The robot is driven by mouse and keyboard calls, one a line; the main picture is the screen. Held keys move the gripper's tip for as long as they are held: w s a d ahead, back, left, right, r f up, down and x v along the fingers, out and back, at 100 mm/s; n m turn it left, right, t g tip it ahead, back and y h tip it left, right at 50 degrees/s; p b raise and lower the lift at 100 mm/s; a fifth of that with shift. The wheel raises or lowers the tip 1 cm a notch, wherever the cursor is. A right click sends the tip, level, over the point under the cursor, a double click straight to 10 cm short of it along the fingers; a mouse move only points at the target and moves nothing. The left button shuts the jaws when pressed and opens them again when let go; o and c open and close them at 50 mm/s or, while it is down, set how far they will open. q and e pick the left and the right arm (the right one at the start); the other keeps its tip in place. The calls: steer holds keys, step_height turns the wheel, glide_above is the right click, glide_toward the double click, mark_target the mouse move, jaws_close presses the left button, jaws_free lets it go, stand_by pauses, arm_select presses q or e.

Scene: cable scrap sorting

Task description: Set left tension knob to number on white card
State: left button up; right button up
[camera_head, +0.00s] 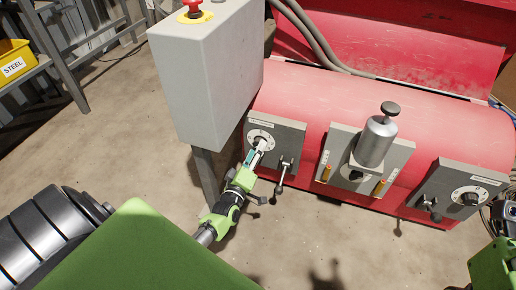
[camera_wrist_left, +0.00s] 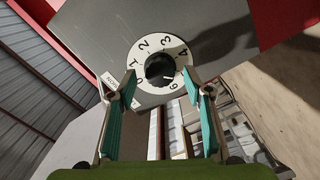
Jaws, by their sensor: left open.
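The left tension knob (camera_wrist_left: 160,68) is dark and round, in the middle of a white numbered dial ring (camera_wrist_left: 143,45) on a grey plate. In the head view the dial (camera_head: 259,139) is at the left end of the red machine. My left gripper (camera_head: 257,152) is open at the dial. In the wrist view its teal-padded fingers (camera_wrist_left: 159,82) stand apart, one to each side of the dial's lower part. I cannot tell whether they touch anything or which number the knob points to. I cannot make out a white card with a number. My right gripper is not in view.
A grey box (camera_head: 205,75) with a red button (camera_head: 194,8) stands close left of the dial. A lever (camera_head: 283,175) hangs just right of it. A silver cylinder (camera_head: 376,140) and a second dial (camera_head: 469,195) are further right. The floor in front is mostly clear.

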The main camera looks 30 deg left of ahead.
arm_select(q)
steer(key=v, duration=1)
steer(key=shift+w+d, duration=0.1)
